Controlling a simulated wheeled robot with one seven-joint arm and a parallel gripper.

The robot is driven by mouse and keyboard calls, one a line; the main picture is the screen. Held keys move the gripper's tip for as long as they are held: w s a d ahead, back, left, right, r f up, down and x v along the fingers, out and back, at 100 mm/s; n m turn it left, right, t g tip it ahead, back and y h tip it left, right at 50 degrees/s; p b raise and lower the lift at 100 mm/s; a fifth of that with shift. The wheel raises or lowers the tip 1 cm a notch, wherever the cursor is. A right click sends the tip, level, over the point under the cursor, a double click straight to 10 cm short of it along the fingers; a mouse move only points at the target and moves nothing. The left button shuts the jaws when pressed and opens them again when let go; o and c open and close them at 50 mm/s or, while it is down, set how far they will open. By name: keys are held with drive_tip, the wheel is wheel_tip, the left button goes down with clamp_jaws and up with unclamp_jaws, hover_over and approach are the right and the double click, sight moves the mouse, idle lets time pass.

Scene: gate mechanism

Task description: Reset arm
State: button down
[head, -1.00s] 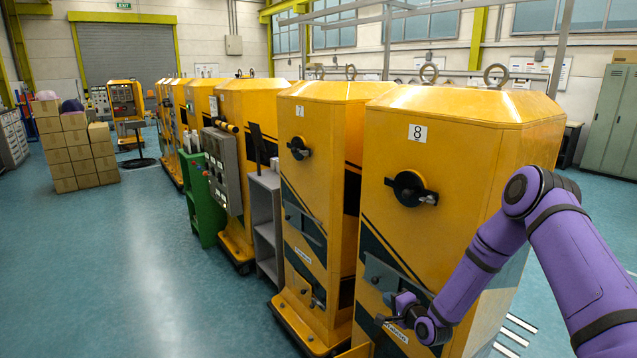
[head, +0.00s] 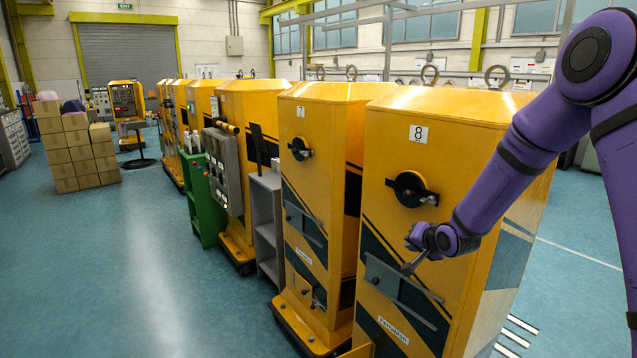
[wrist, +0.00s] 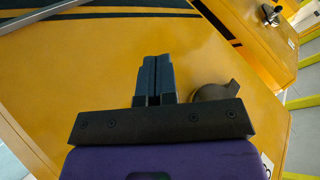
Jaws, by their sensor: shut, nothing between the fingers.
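My purple arm reaches in from the right in the head view. My gripper (head: 408,270) is in front of the yellow cabinet marked 8 (head: 455,160), beside its grey handle plate (head: 400,290) and below its black rotary knob (head: 411,189). In the wrist view my gripper's two dark fingers (wrist: 155,75) lie side by side with nothing between them. The dark knob (wrist: 213,92) shows just right of the fingers, partly hidden by the gripper body. I cannot tell whether the fingertips touch the cabinet.
Cabinet 7 (head: 315,200) stands just left of cabinet 8, with a grey shelf unit (head: 266,225) and more yellow cabinets beyond. Stacked cardboard boxes (head: 75,150) stand at the far left. The blue-green floor (head: 150,270) in front is open.

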drive_tip(key=s+d+r+n+g+h, duration=0.2)
drive_tip(key=s+d+r+n+h, duration=0.15)
drive_tip(key=s+r, duration=1.5)
drive_tip(key=s+r+n+g, duration=0.1)
drive_tip(key=s+r, duration=0.2)
drive_tip(key=s, duration=0.9)
drive_tip(key=s+d+r+n+g, duration=0.1)
drive_tip(key=s+r, duration=0.3)
drive_tip(key=s, duration=0.9)
drive_tip(key=shift+s+g, duration=0.2)
drive_tip(key=shift+g, duration=0.4)
drive_tip(key=shift+d, duration=0.15)
